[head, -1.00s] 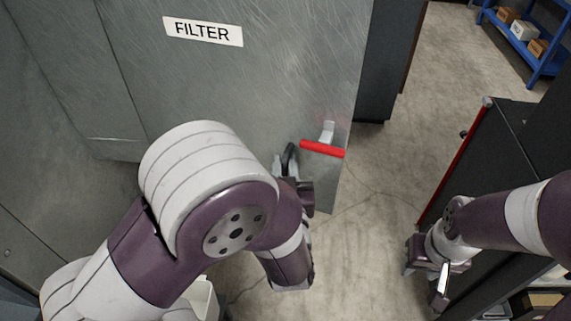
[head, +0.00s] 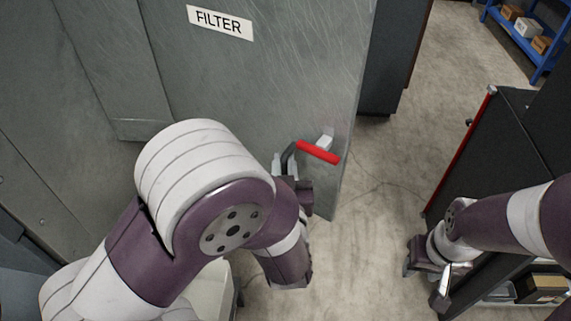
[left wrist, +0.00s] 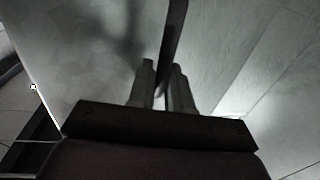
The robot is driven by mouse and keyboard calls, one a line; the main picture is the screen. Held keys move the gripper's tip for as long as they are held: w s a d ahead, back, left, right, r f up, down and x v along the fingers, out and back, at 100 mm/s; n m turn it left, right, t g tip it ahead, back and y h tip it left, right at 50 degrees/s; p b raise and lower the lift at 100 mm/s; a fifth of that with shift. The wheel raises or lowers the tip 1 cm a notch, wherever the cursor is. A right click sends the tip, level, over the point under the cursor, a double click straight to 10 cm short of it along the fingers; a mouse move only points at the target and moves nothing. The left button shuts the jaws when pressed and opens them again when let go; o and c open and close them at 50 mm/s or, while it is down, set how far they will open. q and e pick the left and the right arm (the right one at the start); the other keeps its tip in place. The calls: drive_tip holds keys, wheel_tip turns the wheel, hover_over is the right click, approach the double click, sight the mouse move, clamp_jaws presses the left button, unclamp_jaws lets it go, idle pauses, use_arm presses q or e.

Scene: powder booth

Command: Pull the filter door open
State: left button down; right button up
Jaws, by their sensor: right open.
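The filter door (head: 250,90) is a grey metal panel with a "FILTER" label (head: 220,22). It stands at an angle, its free edge at the right. Its handle (head: 319,152) is a red bar on a pale bracket, with a dark curved part at its left end. My left gripper (head: 285,163) is at that dark end, its fingers on either side of it. In the left wrist view, a dark bar runs between the two close fingers (left wrist: 163,85). My right gripper (head: 428,275) is open and empty at the lower right, away from the door.
A dark cabinet with a red edge (head: 462,150) stands at the right, beside my right arm. A blue shelf (head: 535,45) with boxes is at the far top right. The concrete floor (head: 390,190) between door and cabinet is clear.

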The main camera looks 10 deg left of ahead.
use_arm(q)
drive_tip(key=c, duration=1.2)
unclamp_jaws()
drive_tip(key=shift+a+r, duration=0.1)
drive_tip(key=shift+r, duration=0.15)
drive_tip(key=shift+w+a, duration=0.15)
drive_tip(key=shift+a, duration=0.05)
use_arm(e)
drive_tip(key=shift+w+a, duration=0.1)
drive_tip(key=shift+a, duration=0.1)
use_arm(q)
drive_tip(key=shift+d, duration=0.15)
drive_tip(key=shift+s+f, duration=0.1)
drive_tip(key=shift+s, duration=0.1)
drive_tip(key=b+v, duration=0.2)
drive_tip(key=v, duration=1)
drive_tip(key=shift+s+f, duration=0.15)
drive_tip(key=shift+s, duration=0.05)
use_arm(e)
drive_tip(key=shift+f, duration=0.85)
